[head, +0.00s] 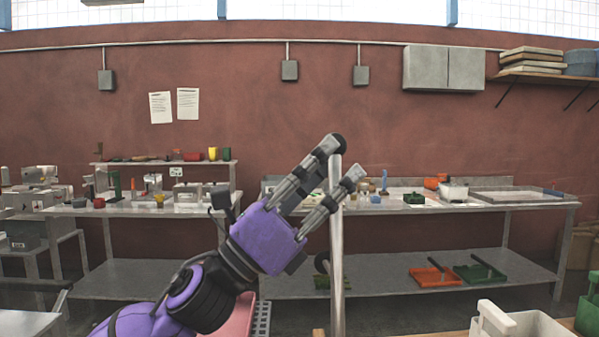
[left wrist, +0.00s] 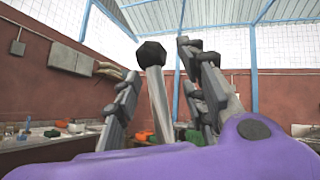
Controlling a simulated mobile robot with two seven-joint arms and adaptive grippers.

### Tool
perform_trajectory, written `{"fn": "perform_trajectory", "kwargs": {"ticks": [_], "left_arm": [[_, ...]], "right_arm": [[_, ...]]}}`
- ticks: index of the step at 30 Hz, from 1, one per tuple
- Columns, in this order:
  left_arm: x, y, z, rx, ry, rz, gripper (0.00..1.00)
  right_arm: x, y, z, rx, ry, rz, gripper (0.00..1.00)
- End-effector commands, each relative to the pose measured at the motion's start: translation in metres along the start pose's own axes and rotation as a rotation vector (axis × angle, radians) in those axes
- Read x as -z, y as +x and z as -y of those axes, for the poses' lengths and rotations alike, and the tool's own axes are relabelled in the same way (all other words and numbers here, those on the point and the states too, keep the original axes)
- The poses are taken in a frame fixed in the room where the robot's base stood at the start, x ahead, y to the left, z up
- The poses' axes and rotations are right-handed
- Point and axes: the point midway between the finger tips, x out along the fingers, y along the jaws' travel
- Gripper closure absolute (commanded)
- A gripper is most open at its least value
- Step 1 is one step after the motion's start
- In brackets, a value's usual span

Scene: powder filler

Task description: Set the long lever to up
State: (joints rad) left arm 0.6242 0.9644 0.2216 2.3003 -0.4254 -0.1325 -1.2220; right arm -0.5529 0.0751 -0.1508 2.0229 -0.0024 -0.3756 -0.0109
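The long lever (head: 337,240) is a pale metal rod with a black ball knob (head: 339,145) on top. It stands nearly upright in the middle of the head view; its foot is cut off by the lower edge. My left gripper (head: 344,158) reaches up from the lower left, its fingers at the rod's upper end just below the knob. In the left wrist view the rod (left wrist: 158,98) and knob (left wrist: 151,53) stand between the two spread fingers (left wrist: 160,75), with a clear gap on the right side. The gripper is open. My right gripper is not in view.
A long metal bench (head: 480,203) with containers runs along the red wall behind. Orange (head: 436,274) and green trays (head: 480,272) lie on its lower shelf. A white bin (head: 530,324) stands at the lower right. The space right of the lever is clear at knob height.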

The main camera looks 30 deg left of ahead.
Motion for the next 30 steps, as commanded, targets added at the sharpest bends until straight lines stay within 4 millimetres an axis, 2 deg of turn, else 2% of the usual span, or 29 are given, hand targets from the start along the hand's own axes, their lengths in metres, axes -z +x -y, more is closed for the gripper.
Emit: {"fn": "perform_trajectory", "kwargs": {"ticks": [2,18,24,30], "left_arm": [[0.000,-0.009,0.000,-0.001,0.001,0.001,0.61],[-0.062,-0.086,0.020,-0.002,0.001,0.000,0.61],[-0.073,-0.098,0.024,0.001,0.000,0.000,0.61],[-0.074,-0.100,0.025,0.001,0.000,0.000,0.61]], "right_arm": [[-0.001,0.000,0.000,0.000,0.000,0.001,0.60],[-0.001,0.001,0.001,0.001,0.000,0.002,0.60],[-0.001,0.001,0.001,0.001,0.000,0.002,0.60],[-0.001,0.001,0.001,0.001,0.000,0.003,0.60]]}}
